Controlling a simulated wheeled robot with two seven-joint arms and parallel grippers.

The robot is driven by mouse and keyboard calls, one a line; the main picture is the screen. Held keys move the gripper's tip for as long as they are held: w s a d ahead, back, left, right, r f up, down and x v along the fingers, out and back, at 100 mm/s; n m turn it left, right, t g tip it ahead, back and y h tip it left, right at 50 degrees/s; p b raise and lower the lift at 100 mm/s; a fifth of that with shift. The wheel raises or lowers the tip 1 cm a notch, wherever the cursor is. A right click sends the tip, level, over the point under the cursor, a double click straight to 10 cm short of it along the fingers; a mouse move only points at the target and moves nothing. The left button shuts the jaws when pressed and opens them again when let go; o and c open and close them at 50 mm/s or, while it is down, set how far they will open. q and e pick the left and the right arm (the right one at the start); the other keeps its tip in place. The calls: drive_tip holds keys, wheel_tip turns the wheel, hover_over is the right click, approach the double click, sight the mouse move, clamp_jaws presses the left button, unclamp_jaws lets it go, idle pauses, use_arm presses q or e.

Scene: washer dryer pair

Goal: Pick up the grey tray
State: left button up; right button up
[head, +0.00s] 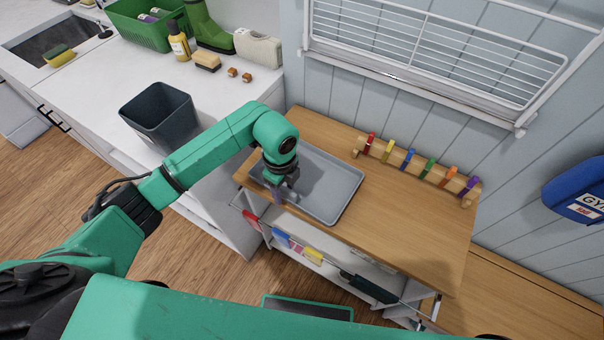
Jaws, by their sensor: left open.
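The grey tray (335,189) lies flat on the left part of the wooden table top (410,223). My left gripper (280,198) points down at the tray's near left edge. Its jaws are open, and the arm hides the tray's left corner. I cannot tell whether the fingers touch the tray's rim. The tray looks empty apart from a shadow on it. My right gripper is not in view.
A wooden rail with coloured clips (415,165) stands behind the tray. A dark bin (160,116) is on the white counter to the left. A white wire rack (440,50) hangs on the wall above. The table's right part is clear.

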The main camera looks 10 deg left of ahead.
use_arm(q)
clamp_jaws()
drive_tip(key=shift+r, duration=0.15)
